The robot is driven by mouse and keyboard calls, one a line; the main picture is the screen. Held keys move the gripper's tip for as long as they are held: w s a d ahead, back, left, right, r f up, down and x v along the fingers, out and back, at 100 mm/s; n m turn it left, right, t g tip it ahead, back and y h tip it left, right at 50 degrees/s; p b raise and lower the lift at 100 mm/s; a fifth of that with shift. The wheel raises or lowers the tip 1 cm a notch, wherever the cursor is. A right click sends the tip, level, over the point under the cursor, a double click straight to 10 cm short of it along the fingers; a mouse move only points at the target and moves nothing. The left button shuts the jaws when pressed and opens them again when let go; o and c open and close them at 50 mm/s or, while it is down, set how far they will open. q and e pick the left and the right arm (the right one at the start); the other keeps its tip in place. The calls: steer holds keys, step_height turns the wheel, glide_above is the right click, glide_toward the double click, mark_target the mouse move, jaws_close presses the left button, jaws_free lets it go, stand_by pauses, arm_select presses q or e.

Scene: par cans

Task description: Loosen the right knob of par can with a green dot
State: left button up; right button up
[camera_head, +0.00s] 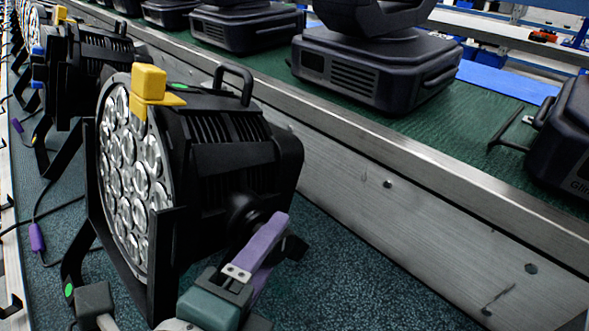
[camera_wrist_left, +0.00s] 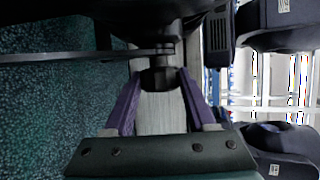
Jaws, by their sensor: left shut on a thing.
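The black par can (camera_head: 220,150) with many round lenses stands in its bracket in the head view, a yellow clip (camera_head: 148,84) on its top edge. A green dot (camera_head: 69,290) shows on the bracket's lower left, and a green mark shows on top of the housing. My left gripper (camera_head: 272,240), with purple fingers, is at the par can's right side. In the left wrist view its fingertips sit on either side of the black knob (camera_wrist_left: 158,78) and are shut on it. The knob is largely hidden in the head view. My right gripper is not in view.
A second par can (camera_head: 85,60) with blue clips stands behind on the left. A metal rail (camera_head: 400,190) runs along the right, bordering a green belt (camera_head: 440,130) with several black moving-head lights (camera_head: 375,65). A cable with a purple plug (camera_head: 37,237) lies at left.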

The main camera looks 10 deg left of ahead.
arm_select(q)
steer(key=shift+a+f, duration=0.1)
steer(key=o, duration=1.4)
steer(key=shift+c, duration=0.2)
steer(key=v, duration=1)
steer(key=shift+w, duration=0.1)
